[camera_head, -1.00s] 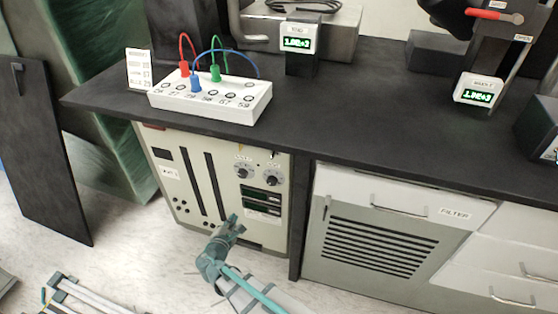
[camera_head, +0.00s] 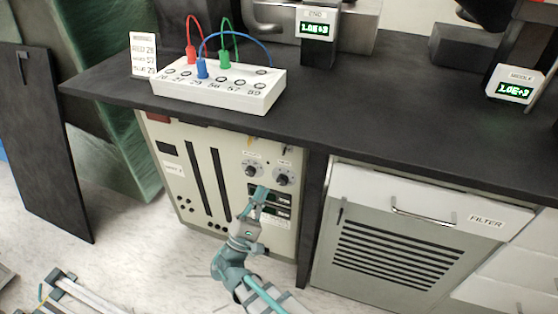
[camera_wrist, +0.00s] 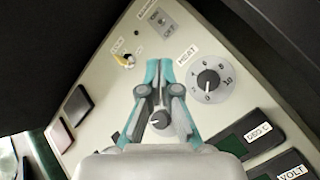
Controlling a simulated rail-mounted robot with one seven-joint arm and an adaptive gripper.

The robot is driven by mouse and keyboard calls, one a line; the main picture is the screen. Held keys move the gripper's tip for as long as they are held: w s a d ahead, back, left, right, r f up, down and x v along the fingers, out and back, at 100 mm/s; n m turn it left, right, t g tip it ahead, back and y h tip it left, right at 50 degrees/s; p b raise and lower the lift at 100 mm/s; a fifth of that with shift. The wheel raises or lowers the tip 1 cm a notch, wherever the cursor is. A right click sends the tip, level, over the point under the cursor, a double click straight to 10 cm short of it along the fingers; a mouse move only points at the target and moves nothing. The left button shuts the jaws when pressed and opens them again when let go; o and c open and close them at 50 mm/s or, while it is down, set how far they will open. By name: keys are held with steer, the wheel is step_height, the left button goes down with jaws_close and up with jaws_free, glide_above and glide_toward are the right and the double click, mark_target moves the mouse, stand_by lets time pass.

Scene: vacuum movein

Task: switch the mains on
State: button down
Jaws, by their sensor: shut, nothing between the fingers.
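The cream control cabinet (camera_head: 178,195) stands under the dark bench. In the wrist view its panel (camera_wrist: 108,82) is close. A small grey plate (camera_wrist: 162,22) there seems marked ON and OFF; its label is too blurred to read. A small switch or key (camera_wrist: 124,61) sits by a label that seems to read LOCK. A round HEAT dial (camera_wrist: 207,80) is right of the fingertips. A small knob (camera_wrist: 159,120) shows between the finger links. My gripper (camera_head: 262,192) is shut and empty in front of the cabinet's displays; its tips also show in the wrist view (camera_wrist: 158,66). I cannot tell whether they touch the panel.
The black bench top (camera_head: 390,115) overhangs the cabinet. A white socket box (camera_head: 225,90) with red, blue and green plugs stands on it. A FILTER cabinet (camera_head: 400,235) is to the right. A dark board (camera_head: 35,150) leans at the left. Floor in front is partly clear.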

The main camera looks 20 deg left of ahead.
mark_target(285, 150)
steer(key=b+x, duration=0.2)
steer(key=x, duration=0.8)
steer(key=shift+a+y, duration=0.15)
steer(key=shift+y, duration=0.15)
steer(key=shift+r+p, duration=0.1)
steer(key=shift+p, duration=0.25)
steer(key=shift+g, duration=0.3)
